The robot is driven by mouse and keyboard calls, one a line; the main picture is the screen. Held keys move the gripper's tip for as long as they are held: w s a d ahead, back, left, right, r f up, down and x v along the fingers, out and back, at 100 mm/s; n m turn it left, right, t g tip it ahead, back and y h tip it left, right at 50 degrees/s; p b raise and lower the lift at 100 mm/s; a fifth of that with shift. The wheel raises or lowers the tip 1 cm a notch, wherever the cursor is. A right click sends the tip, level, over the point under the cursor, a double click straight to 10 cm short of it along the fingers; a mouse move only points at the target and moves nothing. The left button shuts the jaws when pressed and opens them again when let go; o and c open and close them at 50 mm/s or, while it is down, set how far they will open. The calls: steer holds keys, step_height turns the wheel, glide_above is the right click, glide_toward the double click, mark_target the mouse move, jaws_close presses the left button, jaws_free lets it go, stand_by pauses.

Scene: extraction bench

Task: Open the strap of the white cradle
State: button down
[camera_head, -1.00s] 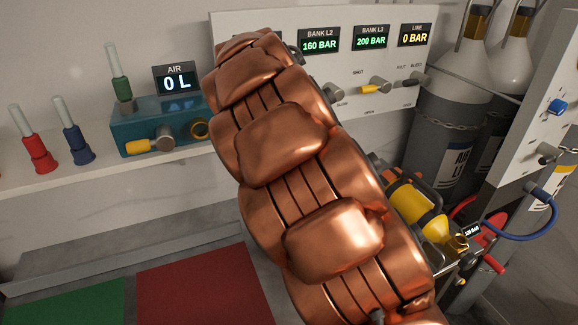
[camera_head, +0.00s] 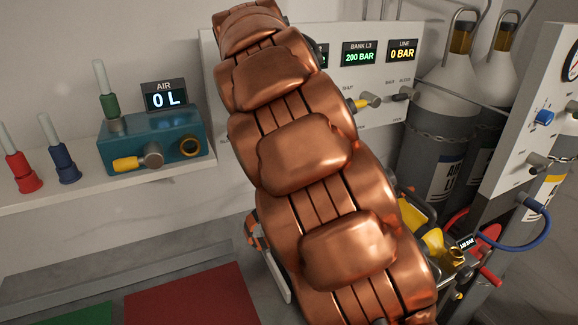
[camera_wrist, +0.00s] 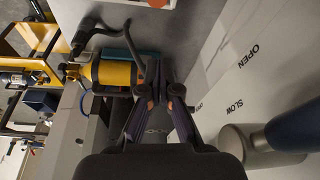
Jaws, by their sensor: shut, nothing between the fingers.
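My gripper (camera_wrist: 165,92) shows in the wrist view with its dark fingers together and nothing between them. In the head view it is hidden behind my copper arm. I cannot make out a white cradle or its strap with certainty. A pale strip (camera_head: 277,276) beside a thin orange-brown curved piece (camera_head: 253,232) shows at the left edge of my arm, mostly covered. In the wrist view a yellow cylinder (camera_wrist: 115,73) with a black hose lies left of the fingertips, apart from them.
A panel with OPEN and SLOW lettering (camera_wrist: 232,75) and a blue-handled valve (camera_wrist: 297,130) are close on the right in the wrist view. In the head view, a teal box (camera_head: 178,138) stands on a left shelf; grey cylinders (camera_head: 430,150) stand right.

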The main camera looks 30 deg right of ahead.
steer(key=s+d+f+m+t+y+p, duration=0.1)
steer(key=s+d+f+m+y+p, duration=0.15)
steer(key=d+y, duration=0.4)
steer(key=s+d+f+m+t+y+p, duration=0.1)
steer(key=s+d+f+m+y, duration=0.1)
steer(key=d+f+y, duration=0.35)
steer(key=w+a+f+y+b, duration=0.2)
steer(key=w+a+b, duration=0.1)
steer(key=a, duration=0.9)
steer(key=shift+f+y, duration=0.2)
steer(key=shift+y, duration=0.2)
stand_by(0.8)
stand_by(0.3)
